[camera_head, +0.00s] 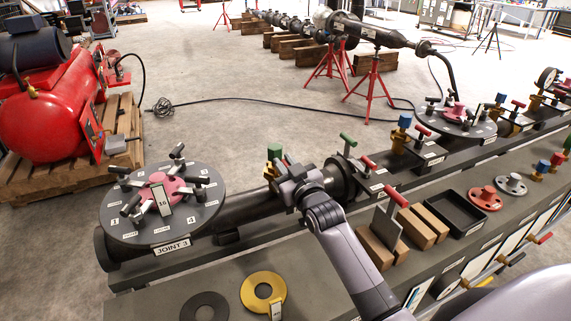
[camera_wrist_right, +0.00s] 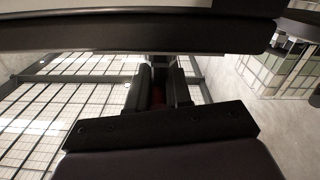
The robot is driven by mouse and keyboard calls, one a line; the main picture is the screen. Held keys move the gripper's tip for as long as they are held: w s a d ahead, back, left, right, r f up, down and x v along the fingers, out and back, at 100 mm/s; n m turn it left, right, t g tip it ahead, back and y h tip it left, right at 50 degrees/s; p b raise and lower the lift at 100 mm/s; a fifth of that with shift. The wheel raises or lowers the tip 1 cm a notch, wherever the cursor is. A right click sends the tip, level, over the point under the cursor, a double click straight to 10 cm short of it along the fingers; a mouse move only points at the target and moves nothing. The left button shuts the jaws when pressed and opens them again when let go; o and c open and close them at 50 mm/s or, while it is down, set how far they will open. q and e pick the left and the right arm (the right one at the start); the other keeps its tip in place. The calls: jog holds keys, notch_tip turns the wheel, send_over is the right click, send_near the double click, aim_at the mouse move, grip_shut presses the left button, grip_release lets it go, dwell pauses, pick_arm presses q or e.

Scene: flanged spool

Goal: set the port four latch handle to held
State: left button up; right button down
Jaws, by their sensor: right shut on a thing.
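My right gripper (camera_head: 284,178) is at the dark pipe spool (camera_head: 240,208), just right of the round JOINT 3 flange (camera_head: 125,212). It is shut on a handle, mostly hidden by the jaws. In the right wrist view a dark red strip of the handle (camera_wrist_right: 158,96) shows between the fingers. A green part (camera_head: 274,150) stands just behind the gripper. No port label is readable at the gripper, so I cannot tell the port number or the handle's setting. My left gripper is not in view.
A green-topped handle (camera_head: 348,139) and a red one (camera_head: 368,162) stand right of my gripper. The bench holds a yellow ring (camera_head: 250,292), wooden blocks (camera_head: 422,232) and a black tray (camera_head: 455,211). A red compressor (camera_head: 45,110) stands at left.

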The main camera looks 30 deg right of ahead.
jog(key=shift+w+r, duration=0.1)
jog(key=shift+r, duration=0.25)
jog(key=c, duration=1.1)
grip_release()
jog(key=shift+o, duration=0.2)
jog(key=shift+f, duration=0.2)
jog(key=shift+s, duration=0.2)
jog(key=s, duration=0.7)
jog(key=shift+a, duration=0.25)
